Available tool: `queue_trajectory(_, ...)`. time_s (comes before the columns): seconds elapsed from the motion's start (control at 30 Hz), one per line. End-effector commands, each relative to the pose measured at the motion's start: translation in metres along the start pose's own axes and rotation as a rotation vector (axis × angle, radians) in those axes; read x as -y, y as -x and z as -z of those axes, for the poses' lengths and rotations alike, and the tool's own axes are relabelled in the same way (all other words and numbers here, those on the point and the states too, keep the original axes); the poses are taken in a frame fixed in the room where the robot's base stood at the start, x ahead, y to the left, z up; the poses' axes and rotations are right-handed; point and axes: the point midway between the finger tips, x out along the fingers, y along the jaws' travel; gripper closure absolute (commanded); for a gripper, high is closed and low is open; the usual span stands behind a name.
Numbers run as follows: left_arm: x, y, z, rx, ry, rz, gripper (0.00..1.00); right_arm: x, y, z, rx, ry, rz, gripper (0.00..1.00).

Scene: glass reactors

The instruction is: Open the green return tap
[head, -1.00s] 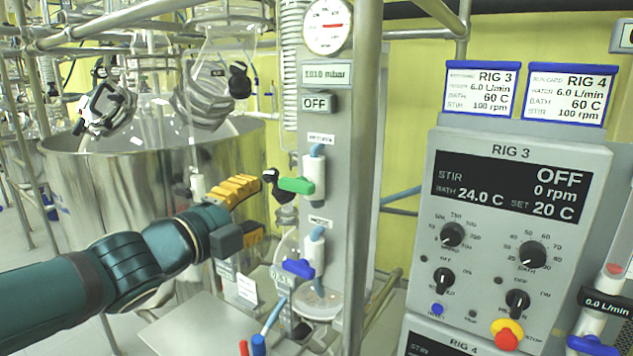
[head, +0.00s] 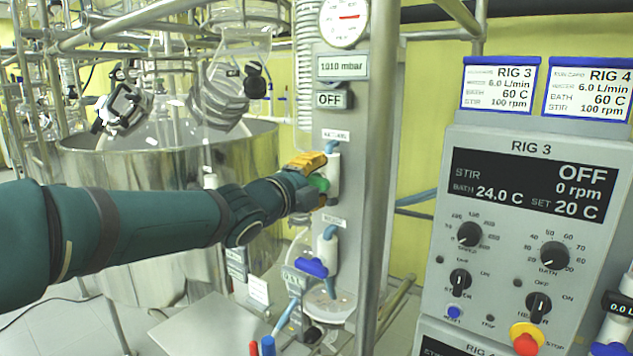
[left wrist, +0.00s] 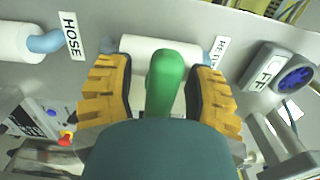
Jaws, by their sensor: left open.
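The green return tap (head: 318,183) is a green handle on a white valve body (head: 333,172) on the grey panel, mostly hidden by my left gripper in the head view. In the left wrist view the green handle (left wrist: 165,82) points toward me, across the white body (left wrist: 138,47). My left gripper (head: 314,178) is at the handle. Its yellow fingers stand open on either side of the handle in the left wrist view (left wrist: 163,95), with a gap on each side. My right gripper is in neither view.
A blue-handled tap (head: 312,267) sits below on the same panel. A metal post (head: 377,180) stands right of the panel, and the RIG 3 control box (head: 525,230) is further right. A steel vessel (head: 110,165) stands behind my left arm.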

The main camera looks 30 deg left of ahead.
Motion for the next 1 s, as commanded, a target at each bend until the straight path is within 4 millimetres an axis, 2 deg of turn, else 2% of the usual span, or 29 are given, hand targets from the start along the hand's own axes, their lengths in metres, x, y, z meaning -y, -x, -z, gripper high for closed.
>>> queue_trajectory(0.27, 0.0001, -0.0016, 0.0002, 0.0, 0.0, 0.0, 0.47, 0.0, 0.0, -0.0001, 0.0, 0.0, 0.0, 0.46)
queue_trajectory(0.3, 0.0001, -0.0015, 0.0002, 0.0, 0.0, 0.0, 0.52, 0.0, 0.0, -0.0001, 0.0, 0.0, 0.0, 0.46)
queue_trajectory(0.43, 0.0001, -0.0014, 0.0002, 0.0, 0.0, 0.0, 0.97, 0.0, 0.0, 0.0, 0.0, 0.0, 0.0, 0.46)
queue_trajectory(0.47, 0.0001, -0.0014, 0.0002, 0.0, 0.0, 0.0, 1.0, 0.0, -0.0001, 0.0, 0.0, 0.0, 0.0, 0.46)
queue_trajectory(0.77, 0.0002, -0.0013, 0.0003, -0.001, 0.017, 0.0, 1.0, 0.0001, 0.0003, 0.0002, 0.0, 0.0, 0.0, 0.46)
queue_trajectory(1.0, 0.0005, -0.0016, 0.001, -0.003, 0.121, 0.0, 1.0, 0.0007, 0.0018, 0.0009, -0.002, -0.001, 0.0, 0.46)
